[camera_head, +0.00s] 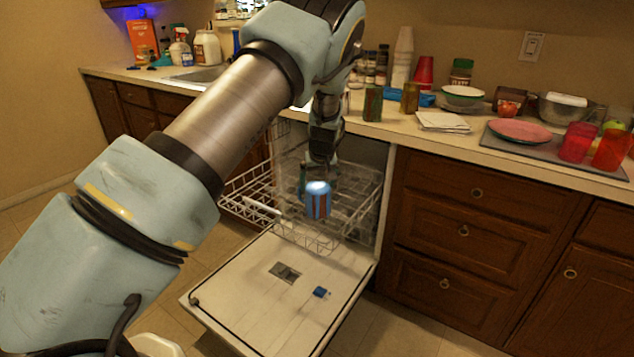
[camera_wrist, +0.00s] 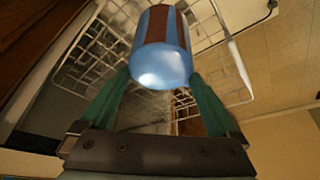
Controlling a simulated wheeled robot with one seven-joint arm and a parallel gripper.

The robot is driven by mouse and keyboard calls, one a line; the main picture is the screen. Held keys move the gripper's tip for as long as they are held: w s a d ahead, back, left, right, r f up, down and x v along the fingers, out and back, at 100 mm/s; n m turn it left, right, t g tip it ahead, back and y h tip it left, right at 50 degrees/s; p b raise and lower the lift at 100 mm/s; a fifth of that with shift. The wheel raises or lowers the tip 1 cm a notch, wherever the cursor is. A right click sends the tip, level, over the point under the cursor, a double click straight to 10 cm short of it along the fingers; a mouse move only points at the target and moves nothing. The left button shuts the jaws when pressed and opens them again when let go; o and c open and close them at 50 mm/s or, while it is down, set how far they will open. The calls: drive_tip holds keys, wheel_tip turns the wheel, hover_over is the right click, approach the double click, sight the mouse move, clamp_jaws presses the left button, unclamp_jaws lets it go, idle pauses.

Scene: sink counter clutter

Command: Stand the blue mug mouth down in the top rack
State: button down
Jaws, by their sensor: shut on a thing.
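The blue mug (camera_head: 318,205) has reddish-brown vertical stripes. Its shiny closed base faces up and its mouth points down. It also shows in the wrist view (camera_wrist: 163,45), between the two green fingers of my gripper (camera_wrist: 160,92). In the head view my gripper (camera_head: 318,172) reaches down from above and is shut on the mug near its base. The wire rack (camera_head: 240,190) is pulled out of the open dishwasher, and the mug appears over or within it. I cannot tell whether the mug touches the wires. The mouth rim is hidden.
The dishwasher door (camera_head: 250,308) lies folded down, with a small blue object (camera_head: 320,292) on it. The counter (camera_head: 400,128) behind holds many things, including a pink plate (camera_head: 520,131), red cups (camera_head: 577,142), a white bowl (camera_head: 463,92) and cans. Drawers (camera_head: 465,205) flank the dishwasher's right.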

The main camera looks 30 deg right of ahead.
wheel_tip(320, 180, down, 8)
drive_tip(key=b, duration=0.4)
drive_tip(key=shift+a, duration=0.2)
drive_tip(key=shift+a+f+b, duration=0.15)
drive_tip(key=shift+f+b, duration=0.2)
drive_tip(key=shift+f, duration=0.05)
idle(0.5)
unclamp_jaws()
drive_tip(key=shift+w, duration=0.1)
drive_tip(key=shift+r, duration=0.15)
drive_tip(key=shift+d, duration=0.2)
drive_tip(key=b+v, duration=0.1)
drive_tip(key=v, duration=0.9)
drive_tip(key=shift+a+r, duration=0.1)
drive_tip(key=shift+r, duration=0.25)
